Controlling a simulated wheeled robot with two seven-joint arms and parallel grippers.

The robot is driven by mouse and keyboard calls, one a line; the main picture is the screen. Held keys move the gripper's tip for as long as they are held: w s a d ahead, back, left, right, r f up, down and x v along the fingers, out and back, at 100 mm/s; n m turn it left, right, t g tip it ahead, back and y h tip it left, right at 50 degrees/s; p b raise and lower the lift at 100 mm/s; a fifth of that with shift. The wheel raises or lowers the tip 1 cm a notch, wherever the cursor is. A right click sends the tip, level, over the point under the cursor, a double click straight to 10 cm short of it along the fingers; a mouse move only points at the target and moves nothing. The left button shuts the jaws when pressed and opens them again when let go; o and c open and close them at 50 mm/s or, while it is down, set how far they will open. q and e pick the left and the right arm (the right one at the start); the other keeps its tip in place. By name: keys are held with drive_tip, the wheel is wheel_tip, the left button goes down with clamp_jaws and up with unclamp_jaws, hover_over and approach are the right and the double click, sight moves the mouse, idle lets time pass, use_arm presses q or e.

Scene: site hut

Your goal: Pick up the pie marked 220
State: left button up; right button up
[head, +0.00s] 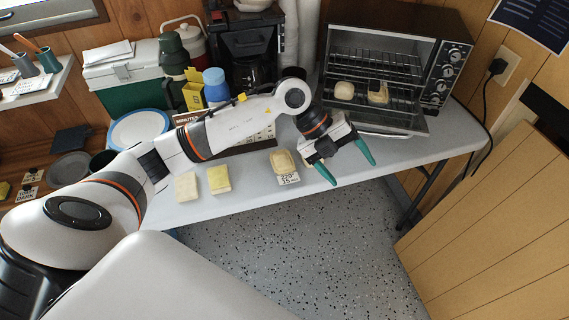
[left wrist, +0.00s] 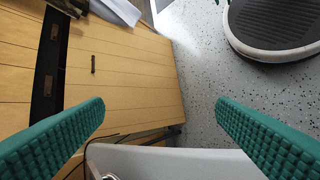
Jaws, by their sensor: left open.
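A small tan pie (head: 282,160) sits near the front edge of the grey table. A white card marked 220 and 15 min (head: 289,179) lies just in front of it. My left gripper (head: 354,174) is open and empty, to the right of the pie near the table's front edge, and apart from it. In the left wrist view its green fingers (left wrist: 160,105) are spread wide with nothing between them; the pie does not show there. My right gripper is in neither view.
A toaster oven (head: 385,60) stands open at the back right, with a pale item (head: 344,91) and a dark-topped one (head: 378,93) inside. Two yellowish blocks (head: 187,186) (head: 220,180) lie left of the pie. A wooden panel (head: 490,220) stands at the right.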

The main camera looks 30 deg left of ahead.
use_arm(q)
drive_tip(key=w+a+n+y, duration=0.1)
drive_tip(key=a+y, duration=0.3)
drive_tip(key=a, duration=0.3)
drive_tip(key=n+g+y, duration=0.1)
drive_tip(key=n+y, duration=0.2)
drive_tip(key=y, duration=0.2)
hover_over(283, 159)
drive_tip(key=f, duration=0.4)
drive_tip(key=s+f, duration=0.1)
drive_tip(key=f, duration=0.1)
drive_tip(key=shift+d, duration=0.2)
drive_tip(key=f, duration=0.3)
drive_tip(key=w+f+p, duration=0.1)
drive_tip(key=f, duration=0.1)
drive_tip(key=shift+a+f, duration=0.1)
drive_tip(key=shift+a, duration=0.15)
drive_tip(key=shift+c, duration=0.3)
drive_tip(key=c, duration=1.1)
